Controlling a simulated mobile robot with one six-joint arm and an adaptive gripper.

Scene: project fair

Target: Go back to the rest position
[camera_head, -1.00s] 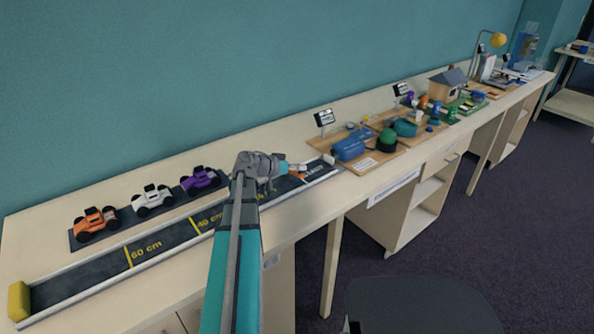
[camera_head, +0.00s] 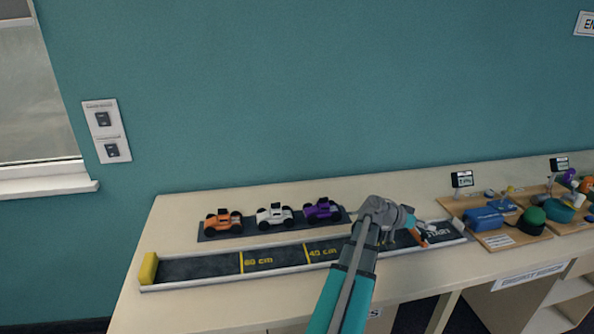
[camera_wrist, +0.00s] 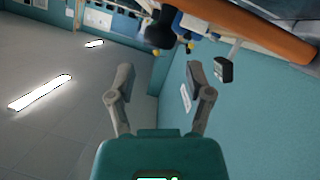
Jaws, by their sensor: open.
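My gripper (camera_head: 424,233) reaches over the track near its START end in the head view. In the wrist view my gripper (camera_wrist: 159,80) has its two fingers spread apart with nothing between them. The dark track (camera_head: 283,257) with yellow marks at 60 cm and 40 cm lies along the bench, partly hidden by my arm. An orange car (camera_head: 223,222), a white car (camera_head: 275,216) and a purple car (camera_head: 322,210) stand in a row on a dark mat (camera_head: 258,228) behind the track.
A yellow block (camera_head: 149,268) stands at the track's left end. To the right, wooden boards hold a blue box (camera_head: 483,219) and a green dome (camera_head: 534,216). A small display (camera_head: 462,180) stands behind. The bench (camera_head: 190,306) is bare in front of the track.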

